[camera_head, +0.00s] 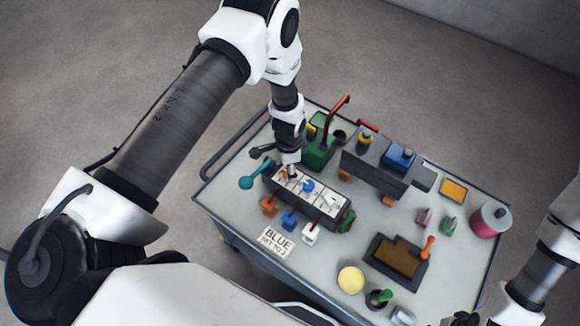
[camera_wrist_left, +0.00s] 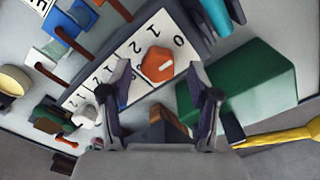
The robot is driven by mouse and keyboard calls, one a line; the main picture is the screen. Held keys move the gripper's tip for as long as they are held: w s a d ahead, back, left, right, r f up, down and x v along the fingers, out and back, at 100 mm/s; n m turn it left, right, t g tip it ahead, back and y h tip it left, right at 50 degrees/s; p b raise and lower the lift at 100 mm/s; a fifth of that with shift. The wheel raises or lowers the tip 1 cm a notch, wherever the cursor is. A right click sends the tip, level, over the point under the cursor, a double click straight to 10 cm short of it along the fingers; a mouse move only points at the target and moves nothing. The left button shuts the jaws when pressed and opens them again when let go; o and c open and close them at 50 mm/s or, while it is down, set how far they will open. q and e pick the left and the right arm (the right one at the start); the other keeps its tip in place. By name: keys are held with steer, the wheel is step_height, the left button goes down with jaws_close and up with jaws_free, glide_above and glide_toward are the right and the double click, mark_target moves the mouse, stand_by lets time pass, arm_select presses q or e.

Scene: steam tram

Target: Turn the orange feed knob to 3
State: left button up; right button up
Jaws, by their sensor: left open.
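The orange feed knob (camera_wrist_left: 157,65) sits on a white dial panel (camera_wrist_left: 112,62) with printed numbers, 0, 1 and 2 readable near it. A pale pointer mark shows on its top; I cannot tell exactly which number it indicates. My left gripper (camera_wrist_left: 158,76) is open, with one fingertip on each side of the knob; contact is not clear. In the head view my left gripper (camera_head: 290,170) is over the left end of the panel (camera_head: 318,194) and hides most of the knob. My right gripper (camera_head: 466,319) is partly cut off at the bottom edge.
A blue knob (camera_head: 308,186) is beside it on the panel. Orange (camera_head: 269,206), blue (camera_head: 290,218) and white (camera_head: 310,234) levers stick out in front. A card (camera_head: 279,242) reads "BLUE SET TO 2".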

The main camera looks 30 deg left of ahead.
arm_select(q)
steer(key=shift+f, duration=0.2)
steer(key=shift+s, duration=0.2)
steer(key=c, duration=1.2)
steer(key=shift+o, duration=0.2)
